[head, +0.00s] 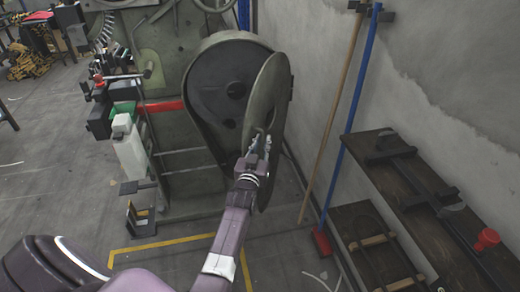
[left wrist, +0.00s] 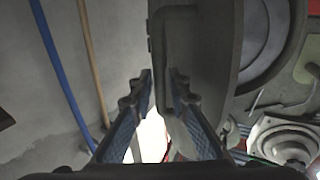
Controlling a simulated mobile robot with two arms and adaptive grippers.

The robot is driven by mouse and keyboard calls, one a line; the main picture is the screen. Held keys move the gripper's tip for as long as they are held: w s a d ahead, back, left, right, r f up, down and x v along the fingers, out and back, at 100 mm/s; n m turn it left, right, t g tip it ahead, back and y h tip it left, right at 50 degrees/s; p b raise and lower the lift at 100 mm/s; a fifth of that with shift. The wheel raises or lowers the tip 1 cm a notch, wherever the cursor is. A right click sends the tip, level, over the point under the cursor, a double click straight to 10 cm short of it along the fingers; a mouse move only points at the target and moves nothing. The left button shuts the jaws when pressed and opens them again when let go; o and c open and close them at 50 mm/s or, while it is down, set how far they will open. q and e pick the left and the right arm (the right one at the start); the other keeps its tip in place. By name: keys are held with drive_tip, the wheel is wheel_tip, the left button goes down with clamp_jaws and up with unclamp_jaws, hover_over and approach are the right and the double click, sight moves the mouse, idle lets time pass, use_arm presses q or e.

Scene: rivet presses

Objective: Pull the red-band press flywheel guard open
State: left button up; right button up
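The red-band press stands at the back of the head view, with its red band (head: 163,106) left of the dark round flywheel housing (head: 215,85). The disc-shaped flywheel guard (head: 268,90) stands partly swung out from the housing at its right side. My left gripper (head: 260,143) is at the handle on the guard's outer face. My right gripper is not in view.
A wooden pole (head: 333,115) and a blue-handled broom (head: 348,130) lean on the wall close to the right of the guard. A dark bench (head: 415,190) with a red knob (head: 487,238) stands at right. Yellow tape (head: 165,243) marks the floor in front of the press.

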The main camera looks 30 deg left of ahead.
use_arm(q)
drive_tip(key=v, duration=1.1)
drive_tip(key=shift+s, duration=0.3)
drive_tip(key=shift+c, duration=0.5)
